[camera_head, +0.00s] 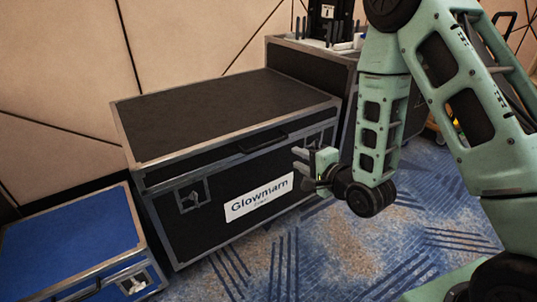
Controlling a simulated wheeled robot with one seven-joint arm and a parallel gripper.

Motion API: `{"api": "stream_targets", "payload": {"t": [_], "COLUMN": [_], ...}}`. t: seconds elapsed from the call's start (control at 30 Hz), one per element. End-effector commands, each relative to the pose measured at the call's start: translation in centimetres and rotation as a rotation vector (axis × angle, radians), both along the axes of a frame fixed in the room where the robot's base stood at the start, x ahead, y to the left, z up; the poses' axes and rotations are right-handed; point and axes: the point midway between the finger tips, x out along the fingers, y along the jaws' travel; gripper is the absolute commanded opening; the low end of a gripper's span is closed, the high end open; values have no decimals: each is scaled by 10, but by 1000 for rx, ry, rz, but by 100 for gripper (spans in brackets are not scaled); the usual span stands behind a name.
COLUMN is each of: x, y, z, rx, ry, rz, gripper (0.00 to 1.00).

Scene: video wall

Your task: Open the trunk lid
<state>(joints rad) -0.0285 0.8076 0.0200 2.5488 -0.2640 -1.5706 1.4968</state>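The trunk (190,222) is a black case with grey metal edges and a white "Glowmarn" label, standing on the carpet left of centre. Its lid (215,112) is down and looks closed. A dark handle (263,141) is on the lid's front edge, and a latch (193,196) is on the front left. My gripper (304,160) is in front of the trunk's right part, near the label's right end and below the handle. Its fingers point left and look spread, with nothing seen between them. Whether they touch the trunk cannot be told.
A blue-topped case (70,245) stands close at the trunk's lower left. Another dark case (300,62) with items on top stands behind right. A panelled wall (60,60) is behind. Patterned blue carpet (300,255) is free in front.

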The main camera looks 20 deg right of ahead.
Motion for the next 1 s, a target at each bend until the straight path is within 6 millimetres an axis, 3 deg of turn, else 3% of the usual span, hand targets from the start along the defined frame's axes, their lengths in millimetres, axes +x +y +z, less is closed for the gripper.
{"api": "stream_targets", "payload": {"t": [0.13,0.7,1.0], "x": [4,114,138], "y": [3,39,46], "z": [-7,-27,-30], "rx": [2,1,1], "ry": [-3,-1,0], "rz": [0,1,0], "gripper": [29,29,29]}}
